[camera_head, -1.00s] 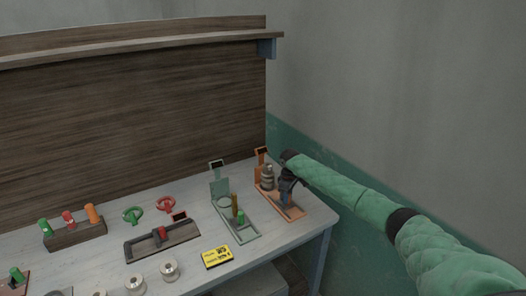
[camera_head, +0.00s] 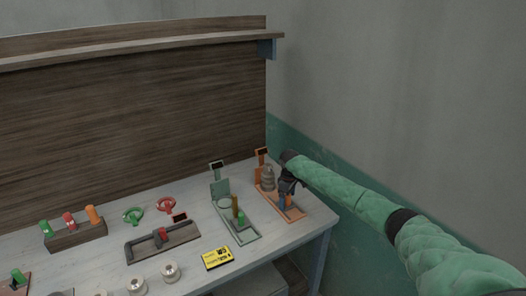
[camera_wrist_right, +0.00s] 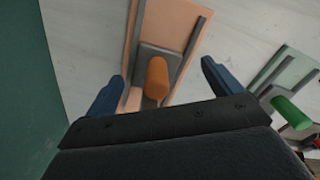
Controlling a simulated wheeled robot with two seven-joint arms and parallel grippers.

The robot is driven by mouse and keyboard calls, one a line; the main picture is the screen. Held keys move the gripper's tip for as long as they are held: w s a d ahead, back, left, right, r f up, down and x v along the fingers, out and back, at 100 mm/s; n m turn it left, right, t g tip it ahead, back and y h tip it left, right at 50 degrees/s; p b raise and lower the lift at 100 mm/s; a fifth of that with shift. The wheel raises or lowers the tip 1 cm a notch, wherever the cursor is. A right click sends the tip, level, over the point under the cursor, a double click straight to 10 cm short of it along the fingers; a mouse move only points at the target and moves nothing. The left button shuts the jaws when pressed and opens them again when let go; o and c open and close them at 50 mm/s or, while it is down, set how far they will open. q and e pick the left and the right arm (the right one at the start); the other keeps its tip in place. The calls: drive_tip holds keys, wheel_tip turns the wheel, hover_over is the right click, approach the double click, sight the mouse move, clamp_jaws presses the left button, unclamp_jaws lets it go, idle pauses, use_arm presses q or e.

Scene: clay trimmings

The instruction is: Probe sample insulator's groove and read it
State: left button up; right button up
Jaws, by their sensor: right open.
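The sample insulator (camera_head: 267,178), a grey-brown ribbed piece, stands upright on the orange fixture (camera_head: 298,213) at the right end of the bench. Its groove is too small to make out. My right gripper (camera_head: 286,196) is over the near part of this fixture, just right of the insulator. In the right wrist view its blue fingers (camera_wrist_right: 163,73) are apart, with an orange handle (camera_wrist_right: 157,76) on a grey slide between them. I see no grip on the handle. The fixture's small dark display (camera_head: 262,152) shows no legible reading. My left gripper is out of view.
A green fixture (camera_head: 246,238) with a green handle stands just left of the orange one. A yellow card (camera_head: 216,258), a dark tray (camera_head: 150,249), green and red rings, and a wooden block (camera_head: 75,237) with coloured handles lie further left. A wall is close on the right.

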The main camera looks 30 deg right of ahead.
drive_tip(key=shift+w+d+r+p, duration=0.1)
drive_tip(key=shift+r+p, duration=0.85)
drive_tip(key=shift+r, duration=0.6)
drive_tip(key=shift+w+d+r+p, duration=0.1)
drive_tip(key=shift+r+p, duration=0.8)
drive_tip(key=shift+r, duration=0.6)
